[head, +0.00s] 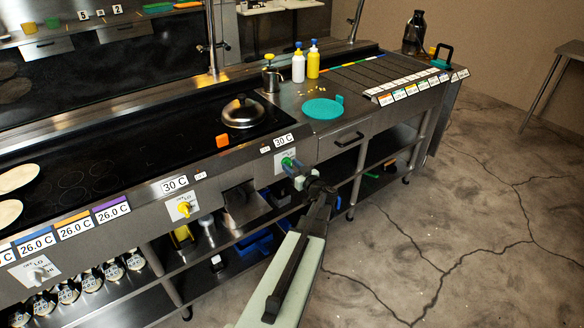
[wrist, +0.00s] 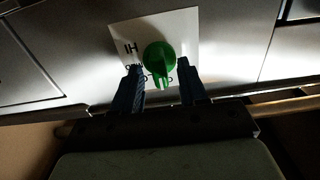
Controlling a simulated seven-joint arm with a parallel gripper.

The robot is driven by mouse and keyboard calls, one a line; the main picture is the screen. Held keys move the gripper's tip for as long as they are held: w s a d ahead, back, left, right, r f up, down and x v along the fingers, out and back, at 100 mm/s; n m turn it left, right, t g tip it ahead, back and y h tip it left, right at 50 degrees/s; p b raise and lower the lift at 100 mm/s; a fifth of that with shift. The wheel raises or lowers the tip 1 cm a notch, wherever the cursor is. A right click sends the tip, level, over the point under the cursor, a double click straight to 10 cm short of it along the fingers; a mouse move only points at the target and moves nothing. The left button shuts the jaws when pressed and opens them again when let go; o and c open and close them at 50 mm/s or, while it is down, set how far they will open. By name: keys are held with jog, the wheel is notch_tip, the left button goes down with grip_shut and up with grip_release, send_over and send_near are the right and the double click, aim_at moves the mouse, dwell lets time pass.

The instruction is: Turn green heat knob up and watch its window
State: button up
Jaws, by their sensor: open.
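The green heat knob (wrist: 158,57) sits on a white label plate (wrist: 184,24) on the griddle's steel front. It also shows in the head view (head: 287,162), just beyond my fingers. My gripper (wrist: 161,80) is open, with one blue finger on each side of the knob's lower part. A gap shows between the knob and each finger, and I cannot tell whether they touch it. The knob's pointer end points down toward me in the wrist view. A display window (head: 283,140) above the knob reads 30 C.
A yellow knob (head: 184,208) and a white knob (head: 41,270) sit farther left, with their own windows. A domed lid (head: 242,112) and an orange block (head: 222,141) are on the griddle. A teal disc (head: 322,108) and bottles (head: 313,60) stand on the counter. A drawer handle (head: 349,139) is right of the knob.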

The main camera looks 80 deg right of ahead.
jog(key=shift+w+d, duration=0.15)
jog(key=shift+d, duration=0.05)
jog(key=shift+c, duration=0.3)
grip_shut()
